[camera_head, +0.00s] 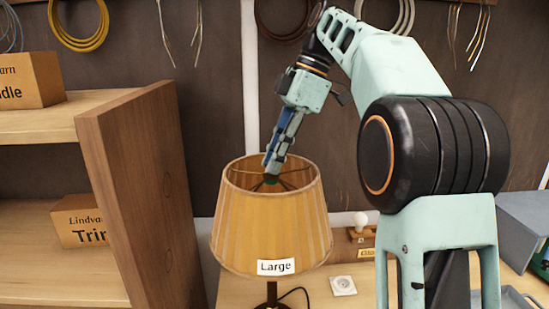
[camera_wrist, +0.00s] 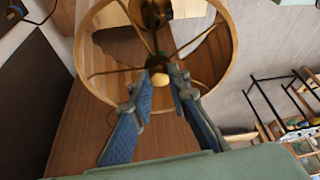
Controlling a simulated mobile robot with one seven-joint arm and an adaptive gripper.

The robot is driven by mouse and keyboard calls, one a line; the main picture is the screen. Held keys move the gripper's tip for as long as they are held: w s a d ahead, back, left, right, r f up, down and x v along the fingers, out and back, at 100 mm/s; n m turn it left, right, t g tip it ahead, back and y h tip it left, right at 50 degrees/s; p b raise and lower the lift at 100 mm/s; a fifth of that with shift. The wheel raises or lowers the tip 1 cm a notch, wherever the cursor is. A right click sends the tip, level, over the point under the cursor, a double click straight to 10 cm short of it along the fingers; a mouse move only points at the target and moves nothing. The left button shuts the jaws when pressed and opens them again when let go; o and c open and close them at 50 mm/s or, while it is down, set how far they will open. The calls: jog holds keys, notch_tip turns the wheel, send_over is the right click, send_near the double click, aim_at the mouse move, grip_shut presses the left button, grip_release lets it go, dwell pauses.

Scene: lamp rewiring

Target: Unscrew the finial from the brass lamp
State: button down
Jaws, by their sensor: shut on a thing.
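The lamp stands on the bench in the head view, with a pleated tan shade (camera_head: 270,235) labelled "Large" and a dark stem (camera_head: 272,292) below it. My gripper (camera_head: 269,173) points down into the shade's open top, at the centre where the thin spokes meet. The wrist view looks down into the shade (camera_wrist: 83,45), with my gripper's fingertips (camera_wrist: 159,72) closed in at the hub. A small pale rounded piece, seemingly the finial (camera_wrist: 160,80), shows between them. My gripper is shut on it. The fingers hide part of the hub.
A wooden shelf unit (camera_head: 135,180) with boxes stands close to the left. A small pale bulb (camera_head: 361,219) on a wooden block and a white square plate (camera_head: 343,285) are right of the lamp. Coiled wires (camera_head: 78,25) hang on the back wall.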

jog(key=shift+n, duration=0.3)
jog(key=c, duration=1.8)
grip_release()
jog(key=shift+o, duration=0.2)
jog(key=shift+f, duration=0.1)
